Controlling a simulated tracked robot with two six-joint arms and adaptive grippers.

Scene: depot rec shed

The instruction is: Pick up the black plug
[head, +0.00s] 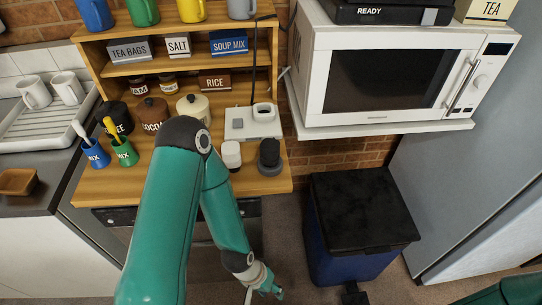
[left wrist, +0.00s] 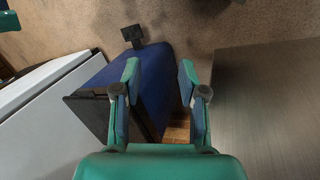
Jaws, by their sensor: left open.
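The black plug (head: 269,157) stands on the wooden counter, near its right front edge, below the white socket box (head: 253,122). A white plug (head: 231,156) stands just left of it. My left gripper (head: 273,290) hangs low in front of the counter, well below the black plug and apart from it. In the left wrist view its two green fingers (left wrist: 158,72) are spread with nothing between them; the black plug does not show there. My right gripper is out of view.
A blue bin (head: 325,240) with a black lid stands right of my left gripper; it fills the middle of the left wrist view (left wrist: 152,85). A microwave (head: 312,70) sits on a shelf above.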

